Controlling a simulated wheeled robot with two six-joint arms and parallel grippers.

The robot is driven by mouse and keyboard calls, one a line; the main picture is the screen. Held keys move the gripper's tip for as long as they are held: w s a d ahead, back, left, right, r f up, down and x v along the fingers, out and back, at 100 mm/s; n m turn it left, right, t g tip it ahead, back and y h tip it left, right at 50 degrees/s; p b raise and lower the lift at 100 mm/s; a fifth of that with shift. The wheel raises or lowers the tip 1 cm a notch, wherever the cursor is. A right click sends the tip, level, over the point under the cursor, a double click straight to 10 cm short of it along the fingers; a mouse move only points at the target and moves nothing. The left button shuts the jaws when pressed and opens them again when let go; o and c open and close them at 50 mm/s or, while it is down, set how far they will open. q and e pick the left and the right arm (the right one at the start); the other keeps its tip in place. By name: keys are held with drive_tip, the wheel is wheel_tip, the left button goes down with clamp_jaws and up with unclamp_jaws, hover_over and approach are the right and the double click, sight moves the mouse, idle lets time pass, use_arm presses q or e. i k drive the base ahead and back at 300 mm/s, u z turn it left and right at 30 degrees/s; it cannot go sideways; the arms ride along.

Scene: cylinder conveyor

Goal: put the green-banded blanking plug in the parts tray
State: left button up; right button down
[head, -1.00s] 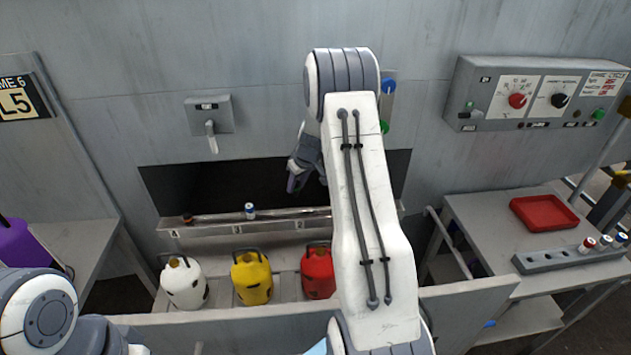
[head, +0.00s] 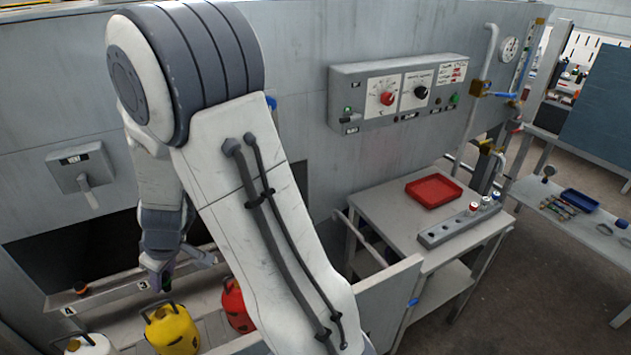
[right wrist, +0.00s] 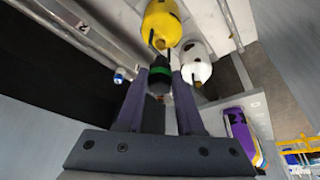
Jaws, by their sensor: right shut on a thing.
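My right gripper (right wrist: 158,102) is shut on the green-banded plug (right wrist: 160,75), a dark cylinder with a green band, held between the two fingers in the right wrist view. In the head view my right gripper (head: 162,280) hangs by the numbered ledge (head: 120,288), near the mark 3; the plug cannot be made out clearly there. A red tray (head: 434,191) lies on the grey side table to the right, well away from the gripper. My left gripper is out of view.
A grey holed rack (head: 460,225) with red- and blue-topped cylinders stands in front of the red tray. White, yellow (head: 172,328) and red (head: 236,305) canisters stand below the ledge. A blue tray (head: 580,201) lies on a farther bench. A control box (head: 398,93) is on the wall.

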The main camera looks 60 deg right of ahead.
sight(440, 188)
drive_tip(key=z, duration=4.35)
drive_tip(key=i, duration=3.3)
drive_tip(key=u, duration=4)
